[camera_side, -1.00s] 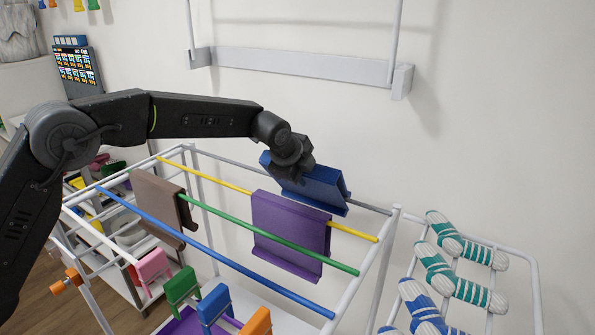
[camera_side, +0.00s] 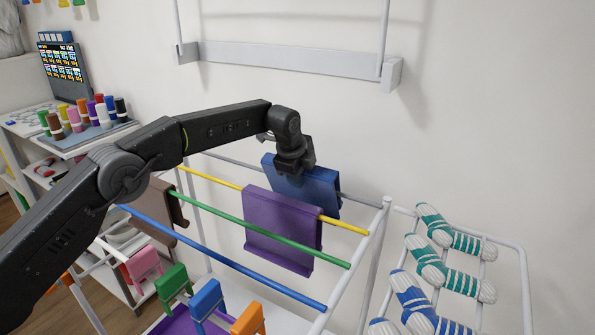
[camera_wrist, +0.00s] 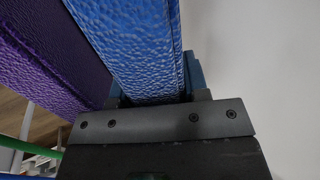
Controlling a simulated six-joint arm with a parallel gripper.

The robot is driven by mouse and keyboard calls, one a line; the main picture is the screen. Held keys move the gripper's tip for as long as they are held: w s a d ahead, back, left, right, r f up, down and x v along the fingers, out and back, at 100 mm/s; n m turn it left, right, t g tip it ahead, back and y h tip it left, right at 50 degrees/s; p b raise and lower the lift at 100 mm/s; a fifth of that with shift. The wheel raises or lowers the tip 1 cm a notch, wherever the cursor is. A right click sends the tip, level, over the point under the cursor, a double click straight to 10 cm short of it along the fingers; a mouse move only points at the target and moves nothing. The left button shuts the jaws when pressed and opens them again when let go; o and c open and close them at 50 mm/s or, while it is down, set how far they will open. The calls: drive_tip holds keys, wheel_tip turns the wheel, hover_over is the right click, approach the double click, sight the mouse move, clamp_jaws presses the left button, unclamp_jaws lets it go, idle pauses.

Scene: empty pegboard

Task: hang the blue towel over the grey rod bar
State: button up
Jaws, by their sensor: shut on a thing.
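The blue towel (camera_side: 312,187) is at the grey rod bar (camera_side: 362,200) at the back of the rack, its folded top level with or just above the bar. Its lower part is partly hidden behind the purple towel. My gripper (camera_side: 294,166) is shut on the towel's top edge from above. In the wrist view the blue towel (camera_wrist: 130,45) runs into the jaws. Whether the towel's weight rests on the bar cannot be told, as the bar is hidden behind it.
A brown towel (camera_side: 160,212) hangs at left. Coloured clips (camera_side: 205,298) stand below in front. Striped bundles (camera_side: 450,270) lie on a side rack at right. The wall is close behind.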

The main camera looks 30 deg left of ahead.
drive_tip(key=shift+x, duration=1.7)
drive_tip(key=shift+w, duration=0.3)
drive_tip(key=o, duration=1.1)
drive_tip(key=shift+f, duration=0.1)
